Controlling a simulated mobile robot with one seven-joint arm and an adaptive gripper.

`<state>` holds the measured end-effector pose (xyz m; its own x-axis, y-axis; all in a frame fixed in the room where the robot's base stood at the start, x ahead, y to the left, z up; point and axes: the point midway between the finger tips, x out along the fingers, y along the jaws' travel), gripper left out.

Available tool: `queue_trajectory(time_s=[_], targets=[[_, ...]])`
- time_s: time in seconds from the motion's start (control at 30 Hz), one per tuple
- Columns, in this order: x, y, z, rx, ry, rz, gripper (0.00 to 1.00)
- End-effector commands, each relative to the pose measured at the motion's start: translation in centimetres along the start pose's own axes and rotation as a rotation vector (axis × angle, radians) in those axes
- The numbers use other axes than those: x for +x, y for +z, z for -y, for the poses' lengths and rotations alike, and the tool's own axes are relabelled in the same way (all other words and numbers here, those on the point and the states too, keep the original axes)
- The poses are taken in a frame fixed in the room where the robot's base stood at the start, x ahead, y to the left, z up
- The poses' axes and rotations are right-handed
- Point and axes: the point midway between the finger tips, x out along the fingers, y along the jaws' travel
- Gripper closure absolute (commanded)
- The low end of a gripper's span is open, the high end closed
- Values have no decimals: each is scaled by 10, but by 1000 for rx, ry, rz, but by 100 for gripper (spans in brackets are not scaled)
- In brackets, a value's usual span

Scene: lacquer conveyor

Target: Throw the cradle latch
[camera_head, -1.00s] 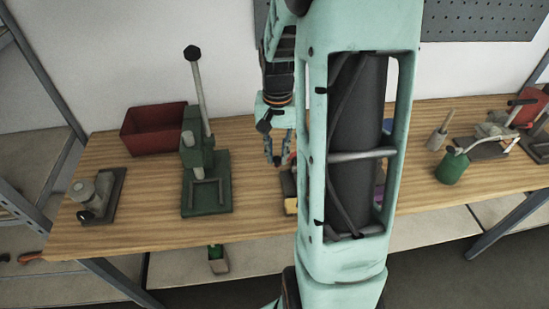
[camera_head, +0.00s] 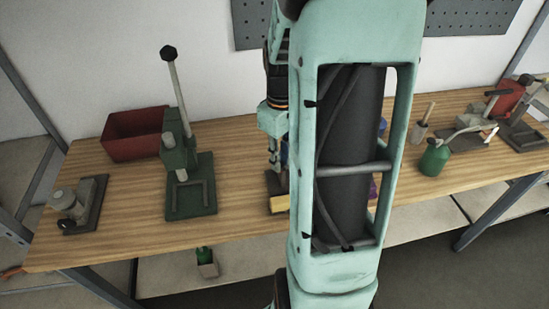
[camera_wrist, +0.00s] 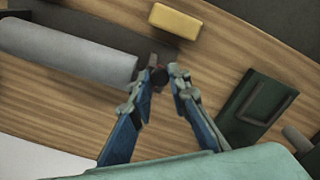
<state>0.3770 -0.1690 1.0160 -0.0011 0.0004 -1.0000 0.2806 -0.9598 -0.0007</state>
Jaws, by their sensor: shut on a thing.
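My gripper (camera_wrist: 164,78) points down over the wooden bench in the wrist view. Its blue fingers are drawn in on a small dark reddish knob (camera_wrist: 158,76). The knob lies at the end of a dark part beside a long grey cylinder (camera_wrist: 65,50), which fills the upper left. I cannot tell whether this is the cradle's latch. In the head view my gripper (camera_head: 274,155) stands over a dark base (camera_head: 275,183), and my own arm hides most of what lies behind. A yellow block (camera_head: 280,203) lies at the front of that base; it also shows in the wrist view (camera_wrist: 175,20).
A green lever press (camera_head: 190,190) stands left of my gripper, with a red bin (camera_head: 130,145) behind it. A grey clamp (camera_head: 75,205) sits at the far left. A green oil can (camera_head: 434,158) and several tools stand right. Bare wood separates the press and my gripper.

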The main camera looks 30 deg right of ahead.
Motion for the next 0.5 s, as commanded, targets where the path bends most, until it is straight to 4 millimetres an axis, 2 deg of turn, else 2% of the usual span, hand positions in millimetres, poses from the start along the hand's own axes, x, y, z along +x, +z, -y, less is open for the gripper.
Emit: queue_trajectory(time_s=[0.2,0.5], targets=[[-1,4,-7,-106,3,-3,100],[-2,6,-10,-167,3,-3,100]])
